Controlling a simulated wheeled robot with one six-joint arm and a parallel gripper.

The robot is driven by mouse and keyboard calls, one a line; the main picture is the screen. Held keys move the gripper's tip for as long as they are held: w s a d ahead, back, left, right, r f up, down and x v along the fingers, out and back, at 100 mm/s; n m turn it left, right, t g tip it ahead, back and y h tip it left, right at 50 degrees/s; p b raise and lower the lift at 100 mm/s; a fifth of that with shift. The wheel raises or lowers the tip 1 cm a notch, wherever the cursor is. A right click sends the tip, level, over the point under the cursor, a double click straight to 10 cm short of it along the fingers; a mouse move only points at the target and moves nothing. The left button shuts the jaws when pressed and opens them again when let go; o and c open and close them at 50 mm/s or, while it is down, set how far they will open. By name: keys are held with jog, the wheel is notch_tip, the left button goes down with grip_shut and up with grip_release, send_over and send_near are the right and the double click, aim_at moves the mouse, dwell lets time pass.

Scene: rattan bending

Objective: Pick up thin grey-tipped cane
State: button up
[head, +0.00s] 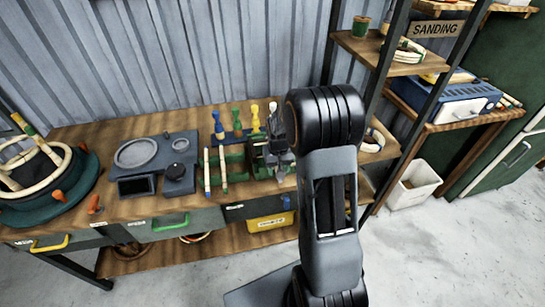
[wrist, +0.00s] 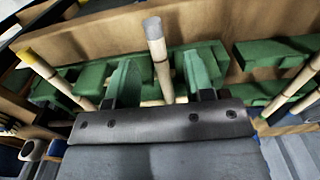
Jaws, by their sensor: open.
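The thin grey-tipped cane (wrist: 157,58) stands in the green rack, its grey end up, near the middle of the wrist view. My gripper (wrist: 160,82) is open, with one finger on each side of the cane; I cannot tell whether either touches it. In the head view my gripper (head: 279,140) is over the right part of the bench rack (head: 236,160). The grey-tipped cane cannot be made out clearly there, as my gripper and arm cover that part.
A yellow-tipped cane (wrist: 52,72) stands to the left in the wrist view, and another cane (wrist: 292,92) to the right. The bench (head: 125,208) also holds a grey scale-like device (head: 137,153) and a round bending form (head: 70,190). A shelf unit (head: 385,65) stands right of my arm.

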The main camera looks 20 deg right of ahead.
jog(key=shift+f, duration=0.75)
grip_shut()
